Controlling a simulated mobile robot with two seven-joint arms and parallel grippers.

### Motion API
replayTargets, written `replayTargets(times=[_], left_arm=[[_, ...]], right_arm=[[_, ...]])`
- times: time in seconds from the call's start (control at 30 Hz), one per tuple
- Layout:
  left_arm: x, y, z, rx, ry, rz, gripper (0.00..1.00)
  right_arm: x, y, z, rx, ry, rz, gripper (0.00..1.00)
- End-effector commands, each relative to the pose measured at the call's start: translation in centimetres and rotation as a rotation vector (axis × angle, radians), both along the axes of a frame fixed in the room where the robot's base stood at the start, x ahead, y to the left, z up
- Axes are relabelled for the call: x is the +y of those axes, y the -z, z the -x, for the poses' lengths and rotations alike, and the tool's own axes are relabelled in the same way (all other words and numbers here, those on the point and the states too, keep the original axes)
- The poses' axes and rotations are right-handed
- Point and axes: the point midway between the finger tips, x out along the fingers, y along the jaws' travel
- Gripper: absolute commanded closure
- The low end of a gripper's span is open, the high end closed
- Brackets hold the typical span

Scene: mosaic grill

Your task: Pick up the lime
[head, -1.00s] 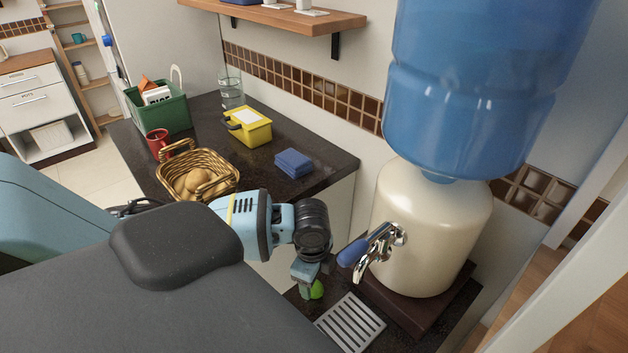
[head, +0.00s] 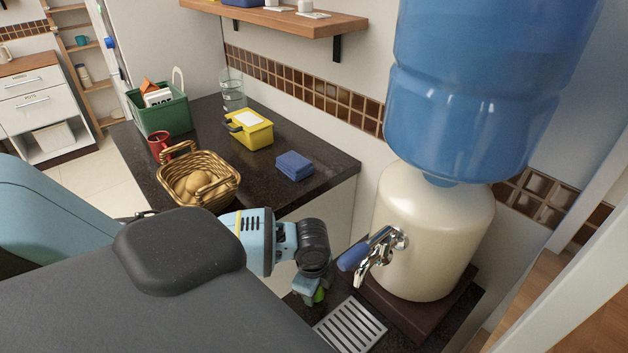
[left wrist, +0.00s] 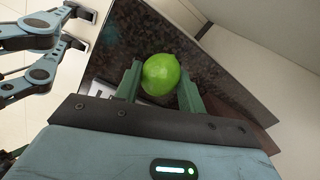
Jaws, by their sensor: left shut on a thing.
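The bright green lime (left wrist: 161,75) sits between the two green fingers of my left gripper (left wrist: 160,88) in the left wrist view. The fingers are shut on it. In the head view, my left gripper (head: 311,290) points down over the dark counter beside the metal drip grate, and only a small part of the lime (head: 320,296) shows by the fingers. I cannot tell whether the lime still touches the counter. My right gripper is not seen in the head view.
A cream water dispenser (head: 430,235) with a metal tap (head: 375,253) stands close to the right of my left gripper. The drip grate (head: 350,326) lies beside it.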

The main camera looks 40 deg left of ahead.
Motion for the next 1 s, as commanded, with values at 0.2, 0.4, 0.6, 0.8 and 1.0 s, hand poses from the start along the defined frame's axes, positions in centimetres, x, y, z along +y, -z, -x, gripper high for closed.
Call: replayTargets(times=[0.2, 0.4, 0.6, 0.8, 1.0], left_arm=[[0.0, 0.0, 0.0, -0.001, 0.0, 0.0, 0.84], [0.0, -0.4, -0.1, -0.002, 0.0, 0.0, 0.84], [0.0, -2.3, -0.1, -0.004, -0.001, 0.001, 0.84], [-0.5, -3.7, 2.0, 0.002, 0.004, -0.001, 0.84], [-1.6, -4.1, 6.2, 0.003, 0.004, 0.0, 0.84]], right_arm=[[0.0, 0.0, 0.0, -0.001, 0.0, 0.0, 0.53], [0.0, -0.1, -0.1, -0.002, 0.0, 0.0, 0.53], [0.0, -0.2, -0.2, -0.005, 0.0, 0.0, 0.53], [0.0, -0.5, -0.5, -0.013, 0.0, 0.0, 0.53], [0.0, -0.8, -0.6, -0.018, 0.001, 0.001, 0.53]])
